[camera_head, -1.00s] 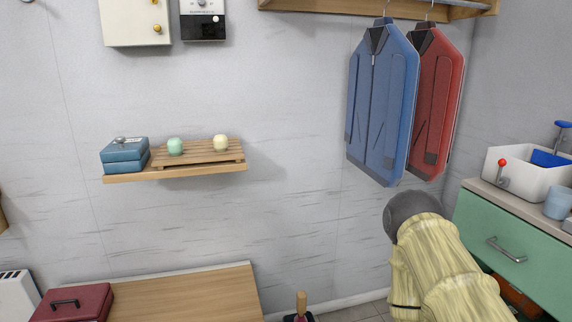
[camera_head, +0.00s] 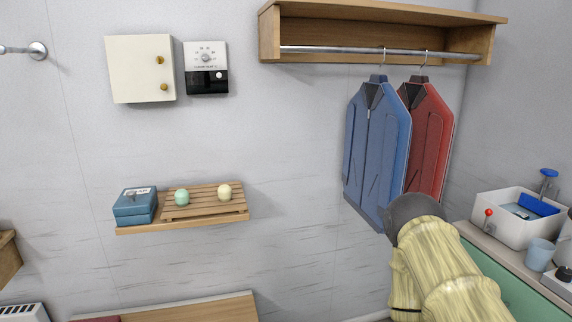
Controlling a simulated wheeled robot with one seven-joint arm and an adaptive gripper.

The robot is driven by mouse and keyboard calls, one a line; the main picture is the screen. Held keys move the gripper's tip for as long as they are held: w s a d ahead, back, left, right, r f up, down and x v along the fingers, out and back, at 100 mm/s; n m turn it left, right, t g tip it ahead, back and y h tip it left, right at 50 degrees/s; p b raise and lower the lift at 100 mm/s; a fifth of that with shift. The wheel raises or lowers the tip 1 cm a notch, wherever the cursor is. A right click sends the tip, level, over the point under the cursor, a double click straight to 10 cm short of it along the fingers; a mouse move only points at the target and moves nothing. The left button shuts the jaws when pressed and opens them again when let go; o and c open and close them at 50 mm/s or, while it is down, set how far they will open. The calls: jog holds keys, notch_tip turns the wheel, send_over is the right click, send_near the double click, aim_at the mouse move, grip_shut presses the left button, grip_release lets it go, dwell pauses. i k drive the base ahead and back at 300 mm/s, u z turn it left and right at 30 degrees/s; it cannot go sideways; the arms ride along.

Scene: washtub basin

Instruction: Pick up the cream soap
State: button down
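The cream soap (camera_head: 225,192) is a small pale round piece on a slatted wooden rack (camera_head: 180,213) on the wall shelf (camera_head: 135,230). A mint green soap (camera_head: 182,197) sits to its left on the same rack, apart from it. My arm, with a pale yellow wood-like cover and a dark grey rounded end, shows at the lower right, well away from the shelf. My gripper's fingers are not in view.
A blue box (camera_head: 134,206) stands left of the rack. Blue (camera_head: 376,150) and red (camera_head: 431,140) jackets hang behind my arm. At right, a white basin (camera_head: 508,225) and a blue cup (camera_head: 540,254) stand on a counter. A wooden bench top (camera_head: 190,309) lies below the shelf.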

aim_at(224, 191)
jog(key=u, duration=0.15)
jog(key=k, duration=0.45)
jog(key=u, duration=1.45)
jog(key=i, duration=0.65)
jog(key=z, duration=0.6)
jog(key=i, duration=0.5)
jog(key=z, duration=0.6)
